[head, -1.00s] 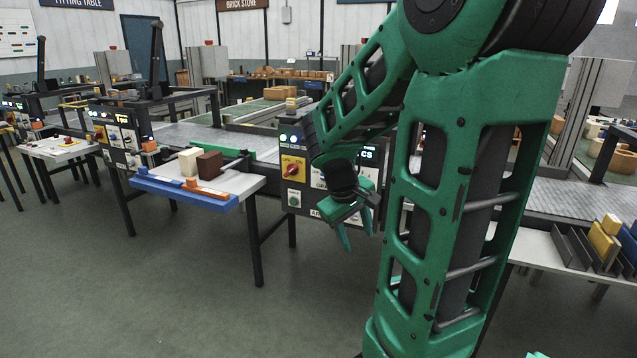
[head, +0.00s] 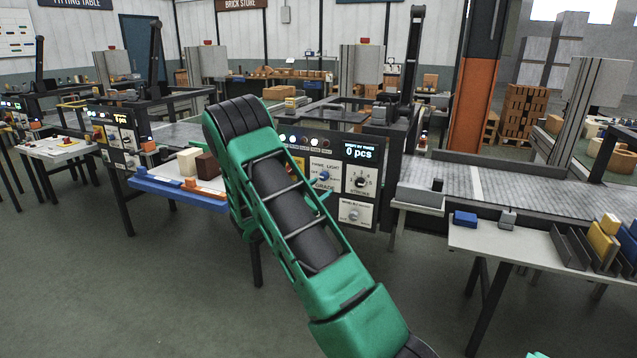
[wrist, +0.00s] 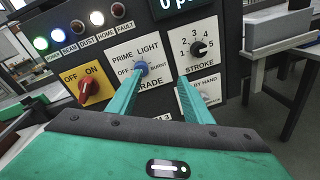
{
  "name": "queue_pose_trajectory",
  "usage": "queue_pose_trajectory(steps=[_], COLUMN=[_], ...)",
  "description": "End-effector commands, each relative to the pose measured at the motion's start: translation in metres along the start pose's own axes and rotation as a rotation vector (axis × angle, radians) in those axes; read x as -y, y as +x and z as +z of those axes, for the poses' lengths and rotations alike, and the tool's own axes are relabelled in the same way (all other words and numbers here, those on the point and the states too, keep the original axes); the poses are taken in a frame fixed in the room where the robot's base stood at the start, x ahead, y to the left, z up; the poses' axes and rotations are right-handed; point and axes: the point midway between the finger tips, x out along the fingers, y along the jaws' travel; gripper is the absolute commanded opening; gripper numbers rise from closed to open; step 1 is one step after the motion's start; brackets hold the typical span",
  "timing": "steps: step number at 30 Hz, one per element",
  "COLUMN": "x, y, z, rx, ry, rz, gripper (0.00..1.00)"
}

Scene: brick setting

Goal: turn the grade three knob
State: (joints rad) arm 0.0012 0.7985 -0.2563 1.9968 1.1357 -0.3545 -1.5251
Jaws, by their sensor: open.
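The grade knob is a small blue dial on a white plate marked OFF, PRIME, LIGHT and BURNT. It shows in the wrist view (wrist: 141,68) and the head view (head: 323,176). Its pointer direction is too small to tell. The GRADE lettering below it is partly hidden by my left finger. My gripper (wrist: 161,77) is open and empty in front of the panel. In the wrist view the left fingertip overlaps the knob's lower edge and the right fingertip is right of it; contact cannot be told. In the head view my arm hides most of the gripper.
A red OFF/ON switch (wrist: 86,86) is left of the grade plate. A black stroke knob (wrist: 198,48) is to the right, with a BY HAND plate (wrist: 203,93) below it. Indicator lamps (wrist: 97,18) line the panel's top left. A side table (head: 180,188) holds blocks.

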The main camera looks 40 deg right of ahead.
Motion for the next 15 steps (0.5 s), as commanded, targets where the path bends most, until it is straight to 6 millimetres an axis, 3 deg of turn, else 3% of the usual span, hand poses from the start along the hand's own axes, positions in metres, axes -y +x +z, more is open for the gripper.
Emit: queue_pose_trajectory(steps=[6,11,15], x=[-0.023,-0.027,-0.028], y=[0.000,0.007,0.027], z=[-0.025,-0.026,-0.025], rx=[0.048,0.057,0.058], ry=[-0.175,-0.198,-0.195], rz=[0.105,0.117,0.116], gripper=[0.46,0.46,0.46])
